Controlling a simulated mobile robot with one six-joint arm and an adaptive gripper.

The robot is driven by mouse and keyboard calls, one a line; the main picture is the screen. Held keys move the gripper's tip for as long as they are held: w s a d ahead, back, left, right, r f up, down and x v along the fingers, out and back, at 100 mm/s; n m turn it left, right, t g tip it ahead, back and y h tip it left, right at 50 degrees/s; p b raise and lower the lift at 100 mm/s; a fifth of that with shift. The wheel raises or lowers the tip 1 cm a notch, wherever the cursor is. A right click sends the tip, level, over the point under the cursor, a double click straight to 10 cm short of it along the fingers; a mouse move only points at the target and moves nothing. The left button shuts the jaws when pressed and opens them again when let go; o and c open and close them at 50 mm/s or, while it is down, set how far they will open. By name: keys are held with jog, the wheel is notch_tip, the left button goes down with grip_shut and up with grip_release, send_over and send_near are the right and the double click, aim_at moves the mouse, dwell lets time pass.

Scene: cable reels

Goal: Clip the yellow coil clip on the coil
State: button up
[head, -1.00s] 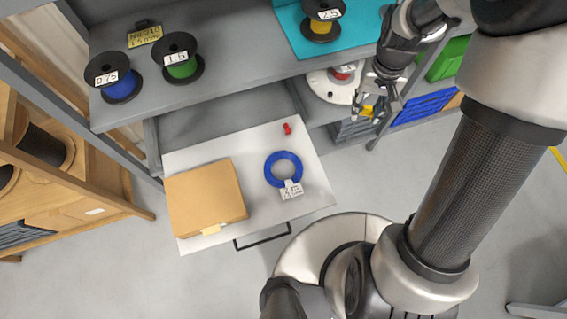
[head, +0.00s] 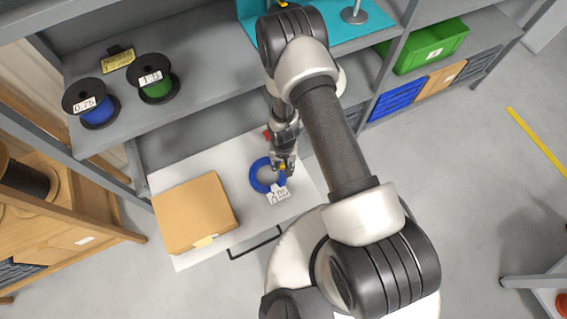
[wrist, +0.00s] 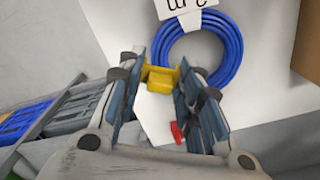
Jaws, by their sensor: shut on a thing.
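The blue coil (head: 256,178) lies flat in the open white drawer (head: 300,198), with a white tag (head: 278,193) at its front. In the wrist view the coil (wrist: 233,47) is a ring beyond my fingertips, with its tag (wrist: 187,8) at the top. My gripper (head: 284,168) is over the coil's right side. It is shut on the yellow coil clip (wrist: 161,79), which sits between the fingertips. In the wrist view the clip overlaps the coil's lower-left edge. I cannot tell whether it touches the coil or is above it.
A cardboard box (head: 195,212) lies left of the coil in the drawer. A small red piece (wrist: 177,132) lies behind the coil, partly hidden by my arm in the head view. Shelves with reels (head: 91,104) stand above the drawer's back. A green bin (head: 432,46) is at right.

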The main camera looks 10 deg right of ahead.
aim_at(283, 175)
jog(key=shift+f+b, duration=2.1)
jog(key=shift+b, duration=0.05)
jog(key=shift+f+b, duration=1.3)
jog(key=shift+b, duration=0.25)
jog(key=shift+s+f, duration=0.15)
jog(key=shift+f, duration=0.15)
jog(key=shift+c, duration=0.4)
jog(key=o, duration=1.1)
jog(key=shift+o, duration=0.3)
jog(key=o, duration=0.3)
jog(key=shift+r, duration=0.15)
jog(key=shift+r+p, duration=3.05)
jog(key=shift+r, duration=0.4)
